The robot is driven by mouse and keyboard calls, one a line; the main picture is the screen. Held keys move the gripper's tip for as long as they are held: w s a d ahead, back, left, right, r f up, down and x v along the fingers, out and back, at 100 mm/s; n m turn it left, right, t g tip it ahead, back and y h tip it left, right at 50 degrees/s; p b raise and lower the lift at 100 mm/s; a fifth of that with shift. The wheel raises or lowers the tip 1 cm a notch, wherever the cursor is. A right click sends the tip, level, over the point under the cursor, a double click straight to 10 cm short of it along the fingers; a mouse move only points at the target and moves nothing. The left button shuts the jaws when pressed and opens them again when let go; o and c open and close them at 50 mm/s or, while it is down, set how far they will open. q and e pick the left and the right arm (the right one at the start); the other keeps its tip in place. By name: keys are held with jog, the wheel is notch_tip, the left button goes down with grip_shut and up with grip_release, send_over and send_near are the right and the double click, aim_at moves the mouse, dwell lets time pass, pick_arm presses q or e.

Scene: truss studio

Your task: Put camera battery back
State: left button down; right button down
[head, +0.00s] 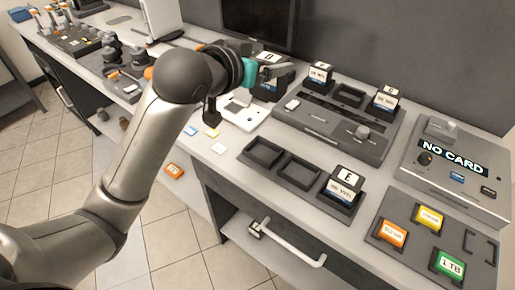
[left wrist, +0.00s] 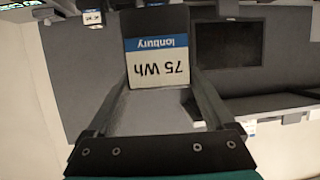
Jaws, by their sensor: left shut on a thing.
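My left gripper (head: 277,71) is shut on a dark camera battery (head: 268,88) beside the left end of the charger. In the left wrist view the battery (left wrist: 157,62) sits between the fingers, its white and blue label reading 75 Wh upside down. The grey charger (head: 325,124) holds one battery (head: 319,76) at its back left and another battery (head: 386,99) at its right. An empty bay (head: 348,95) lies between them. A dark tray (head: 283,184) in front has two empty pockets and battery E (head: 343,187) in its right one. My right gripper is out of view.
A NO CARD reader box (head: 450,170) and a mat (head: 412,256) with coloured cards stand at the right. A white device (head: 243,112) and small cards lie near the gripper. A monitor (head: 258,22) stands behind.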

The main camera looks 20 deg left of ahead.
pick_arm(q)
jog(key=shift+w+a+f+m+h+p, duration=0.3)
jog(key=shift+w+a+m+h+p, duration=0.2)
jog(key=shift+h, duration=0.1)
jog(key=shift+f, duration=0.25)
notch_tip(320, 180, down, 20)
jog(key=b, duration=0.5)
jog(key=shift+w+r, duration=0.1)
jog(key=shift+r, duration=0.05)
grip_release()
jog(key=shift+f, duration=0.3)
jog(key=shift+r, duration=0.15)
